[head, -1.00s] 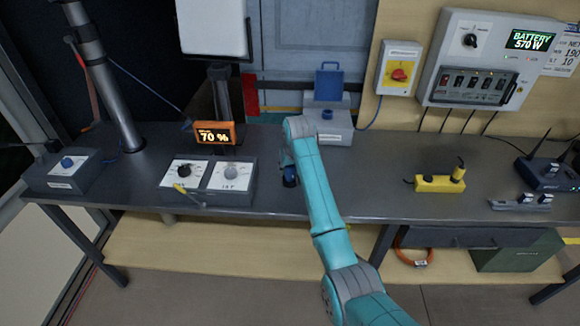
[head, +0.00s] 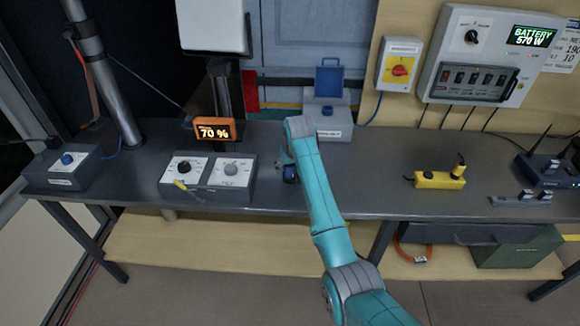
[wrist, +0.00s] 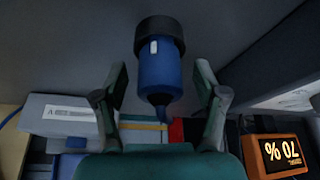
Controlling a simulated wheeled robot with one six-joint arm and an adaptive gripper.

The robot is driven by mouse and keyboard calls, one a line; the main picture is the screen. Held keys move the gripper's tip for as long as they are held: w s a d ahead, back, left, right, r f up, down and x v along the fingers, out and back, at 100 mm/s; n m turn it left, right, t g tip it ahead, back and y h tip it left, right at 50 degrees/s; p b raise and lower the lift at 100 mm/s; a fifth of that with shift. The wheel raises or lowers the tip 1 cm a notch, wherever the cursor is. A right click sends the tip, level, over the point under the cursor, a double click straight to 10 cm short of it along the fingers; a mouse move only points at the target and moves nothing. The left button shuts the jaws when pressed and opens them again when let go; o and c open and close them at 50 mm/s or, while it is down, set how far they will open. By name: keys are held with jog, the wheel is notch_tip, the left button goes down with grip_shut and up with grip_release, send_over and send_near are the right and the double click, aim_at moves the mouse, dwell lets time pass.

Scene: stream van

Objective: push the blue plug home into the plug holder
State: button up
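The blue plug (wrist: 158,78) has a black ring (wrist: 160,36) around its wide end and a small white mark. In the wrist view it is between the two fingers of my gripper (wrist: 161,90), with a visible gap on each side. My gripper is open and empty around it. In the head view the dark blue plug (head: 290,174) is low over or on the bench, below the wrist of my arm, which partly hides it. I cannot tell whether the black ring is the plug holder or part of the plug.
A grey box with two dials (head: 208,177) stands close to the left on the bench (head: 370,170). Behind is a grey box with an open blue lid (head: 327,113). An orange display (head: 214,130) reads 70 %. A yellow block (head: 438,180) lies to the right, with clear bench before it.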

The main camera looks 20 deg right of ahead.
jog(key=v, duration=1.2)
jog(key=shift+s, duration=0.1)
